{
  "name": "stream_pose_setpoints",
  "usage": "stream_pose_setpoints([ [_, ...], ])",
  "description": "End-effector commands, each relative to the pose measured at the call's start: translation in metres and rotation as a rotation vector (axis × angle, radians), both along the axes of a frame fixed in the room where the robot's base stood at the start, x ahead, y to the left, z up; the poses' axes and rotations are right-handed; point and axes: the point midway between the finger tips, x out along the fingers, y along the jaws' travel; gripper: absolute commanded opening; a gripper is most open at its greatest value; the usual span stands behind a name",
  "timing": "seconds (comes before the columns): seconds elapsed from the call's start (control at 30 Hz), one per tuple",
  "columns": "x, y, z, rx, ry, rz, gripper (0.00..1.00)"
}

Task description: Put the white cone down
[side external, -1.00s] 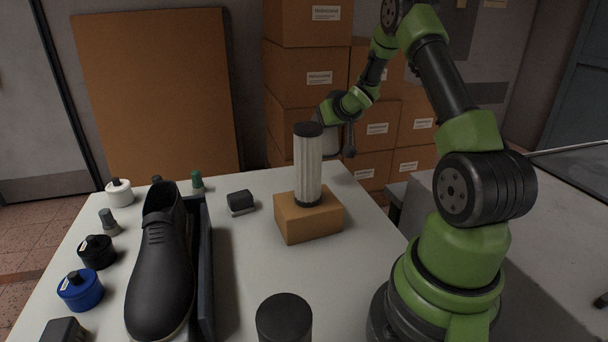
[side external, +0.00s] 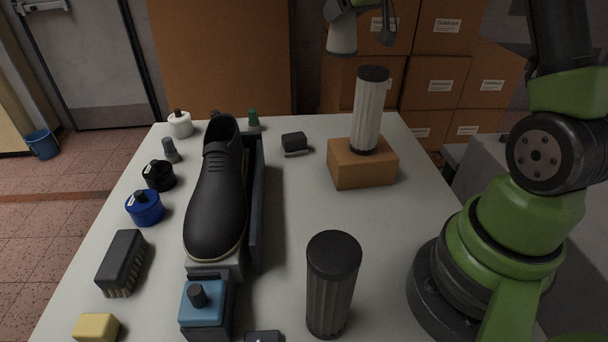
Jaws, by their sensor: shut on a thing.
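My gripper (side external: 345,12) is at the top of the side view, partly cut off by the frame edge. A pale tapered shape, which looks like the white cone (side external: 342,38), hangs below my green wrist. It is held in the air, beyond and slightly left of the pleated cylinder. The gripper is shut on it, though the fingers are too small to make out. Its wider end points down and appears clear of the table (side external: 290,215).
A white pleated cylinder (side external: 367,115) stands on a brown box (side external: 361,164). A dark cylinder (side external: 332,285) stands at the front. A black shoe (side external: 218,195), a dark block (side external: 294,142), jars and a brush (side external: 122,262) are further left. Cardboard boxes (side external: 435,75) are stacked behind. The table's middle is clear.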

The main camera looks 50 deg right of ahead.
Motion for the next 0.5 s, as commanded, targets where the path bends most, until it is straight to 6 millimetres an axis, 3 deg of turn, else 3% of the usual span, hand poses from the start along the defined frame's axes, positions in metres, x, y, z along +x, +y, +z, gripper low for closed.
stream_pose_setpoints([
  [0.03, 0.001, 0.023, 0.007, 0.001, -0.001, 0.049, 0.26],
  [0.2, -0.01, 0.095, 0.007, 0.006, 0.003, 0.203, 0.26],
  [0.3, -0.024, 0.13, 0.002, 0.006, 0.004, 0.276, 0.26],
  [0.5, -0.054, 0.184, -0.009, 0.006, 0.004, 0.395, 0.26],
])
